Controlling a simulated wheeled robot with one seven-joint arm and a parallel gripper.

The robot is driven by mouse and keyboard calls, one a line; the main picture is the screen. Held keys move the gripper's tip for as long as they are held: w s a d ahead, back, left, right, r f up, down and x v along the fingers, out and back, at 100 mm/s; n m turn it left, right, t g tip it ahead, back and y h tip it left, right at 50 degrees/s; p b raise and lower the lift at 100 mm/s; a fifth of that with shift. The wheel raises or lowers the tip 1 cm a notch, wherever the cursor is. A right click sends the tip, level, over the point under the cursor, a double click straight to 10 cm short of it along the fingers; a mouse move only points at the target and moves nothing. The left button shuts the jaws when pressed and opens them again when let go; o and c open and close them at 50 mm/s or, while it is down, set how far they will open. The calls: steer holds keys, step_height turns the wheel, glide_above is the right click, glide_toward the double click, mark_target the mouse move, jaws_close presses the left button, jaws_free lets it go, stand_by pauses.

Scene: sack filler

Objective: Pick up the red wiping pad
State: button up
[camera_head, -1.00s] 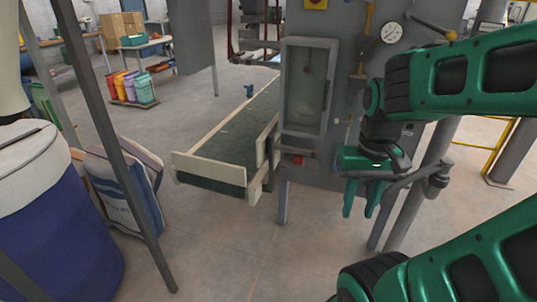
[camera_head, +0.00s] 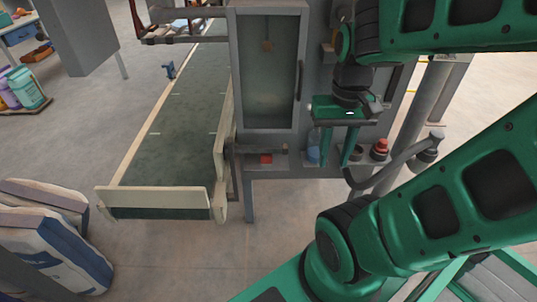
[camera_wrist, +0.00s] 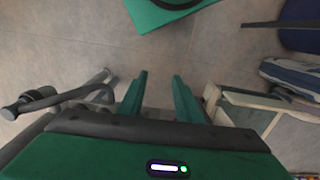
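A small red block (camera_head: 266,159), which looks like the wiping pad, lies on a narrow grey shelf (camera_head: 247,163) at the front of the machine, below its glazed door. My green gripper (camera_head: 337,158) is to the right of the red block in the head view, in front of the machine. Its two fingers point down, apart, with nothing between them. In the wrist view the open fingers (camera_wrist: 159,82) show bare floor between them. The red block cannot be made out in the wrist view.
A pale blue bottle (camera_head: 313,146) and a red-topped item (camera_head: 380,148) are by the gripper. A bent grey pipe (camera_head: 400,165) stands to its right. The conveyor (camera_head: 180,130) is left of the shelf, with filled sacks (camera_head: 50,245) on the floor. Floor in front is clear.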

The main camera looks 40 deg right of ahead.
steer(key=shift+w+a, duration=0.1)
steer(key=o, duration=0.8)
steer(key=shift+s+r, duration=0.15)
steer(key=shift+s, duration=0.2)
steer(key=shift+c, duration=0.2)
steer(key=t+h, duration=0.4)
steer(key=t, duration=0.2)
glide_toward(266, 155)
steer(key=f, duration=0.1)
steer(key=shift+x, duration=5.5)
